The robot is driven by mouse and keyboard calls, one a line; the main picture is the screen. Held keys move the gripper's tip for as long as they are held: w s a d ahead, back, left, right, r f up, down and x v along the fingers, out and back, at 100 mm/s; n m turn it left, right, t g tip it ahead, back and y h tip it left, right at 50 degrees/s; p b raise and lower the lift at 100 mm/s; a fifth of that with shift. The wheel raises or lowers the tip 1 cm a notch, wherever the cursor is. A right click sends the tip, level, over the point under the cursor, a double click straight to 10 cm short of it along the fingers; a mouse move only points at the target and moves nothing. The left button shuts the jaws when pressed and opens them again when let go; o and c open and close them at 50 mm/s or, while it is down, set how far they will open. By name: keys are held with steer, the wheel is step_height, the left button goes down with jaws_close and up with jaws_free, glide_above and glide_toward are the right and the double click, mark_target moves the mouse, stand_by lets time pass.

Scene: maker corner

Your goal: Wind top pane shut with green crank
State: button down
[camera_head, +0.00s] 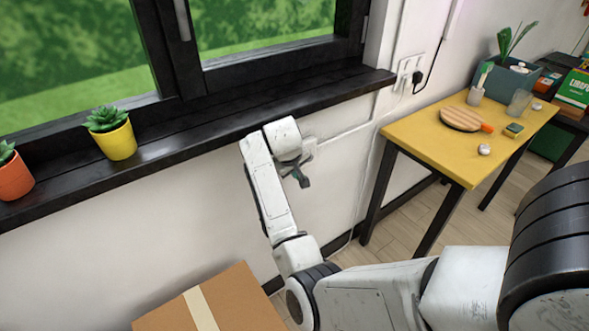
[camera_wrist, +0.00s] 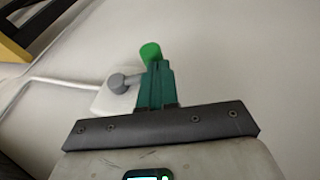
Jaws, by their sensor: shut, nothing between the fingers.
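The crank shows in the wrist view, with a bright green knob (camera_wrist: 150,51) and a grey hub (camera_wrist: 120,82) on a white wall box (camera_wrist: 112,98). In the head view the white box (camera_head: 310,147) sits on the wall below the sill, and I cannot make out the crank's knob there. My gripper (camera_wrist: 160,66) is shut and empty, its teal fingertips right by the green knob. I cannot tell if they touch it. In the head view my gripper (camera_head: 303,182) points down in front of the wall. The dark window frame (camera_head: 180,60) shows at upper left; the top pane is not in view.
The black sill (camera_head: 240,118) juts out above my gripper, with a yellow pot (camera_head: 116,143) and an orange pot (camera_head: 14,179) on it. A cardboard box (camera_head: 245,300) stands below. A yellow table (camera_head: 430,140) stands to the right. A white conduit (camera_head: 350,130) runs along the wall.

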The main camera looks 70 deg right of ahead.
step_height(320, 180, down, 3)
steer(key=shift+n+g+h+b, duration=0.3)
steer(key=shift+g+h+b, duration=0.3)
steer(key=shift+h, duration=0.6)
steer(key=shift+f, duration=0.25)
steer(key=shift+r, duration=0.15)
